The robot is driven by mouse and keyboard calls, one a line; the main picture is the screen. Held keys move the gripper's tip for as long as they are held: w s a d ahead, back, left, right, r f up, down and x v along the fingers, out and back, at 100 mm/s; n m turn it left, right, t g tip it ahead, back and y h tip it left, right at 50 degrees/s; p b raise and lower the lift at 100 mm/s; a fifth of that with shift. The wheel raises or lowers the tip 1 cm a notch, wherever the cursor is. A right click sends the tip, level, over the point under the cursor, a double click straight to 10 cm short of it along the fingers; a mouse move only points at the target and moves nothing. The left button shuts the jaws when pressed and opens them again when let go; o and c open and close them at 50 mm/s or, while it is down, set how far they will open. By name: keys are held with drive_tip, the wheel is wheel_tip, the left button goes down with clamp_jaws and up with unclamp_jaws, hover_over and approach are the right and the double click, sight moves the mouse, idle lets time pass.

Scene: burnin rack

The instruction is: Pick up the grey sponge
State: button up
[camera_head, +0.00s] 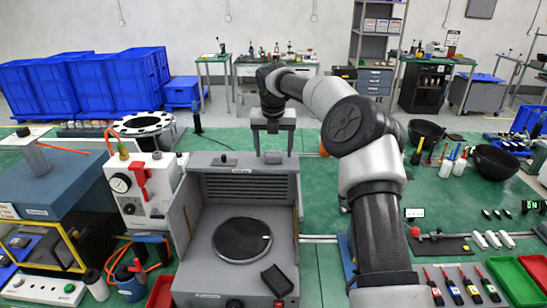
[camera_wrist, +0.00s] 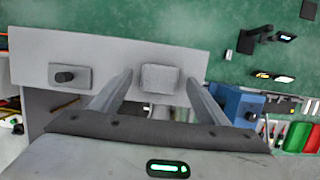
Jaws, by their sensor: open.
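The grey sponge (camera_wrist: 161,79) is a small pale grey block with rounded corners. It lies on the flat top of the grey cabinet (camera_head: 245,188). In the wrist view it shows between the two fingers of my gripper (camera_wrist: 160,80), with a gap on each side. In the head view the sponge (camera_head: 273,157) shows low between the fingers. My gripper (camera_head: 272,150) is open and points down over the right part of the cabinet top. How far the fingertips are from the top surface is hard to tell.
A dark knob on a plate (camera_wrist: 64,77) sits left of the sponge on the same top. A white unit with a gauge and red lever (camera_head: 142,190) stands left of the cabinet. Black bowls (camera_head: 495,161) and several tools lie on the green bench at right.

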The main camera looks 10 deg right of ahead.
sight(273, 154)
drive_tip(key=shift+w+f, duration=0.1)
drive_tip(key=shift+f, duration=0.2)
drive_tip(key=c, duration=1.1)
wheel_tip(273, 154, up, 10)
drive_tip(key=shift+r, duration=0.1)
drive_tip(key=shift+o, duration=0.8)
drive_tip(key=shift+c, duration=0.5)
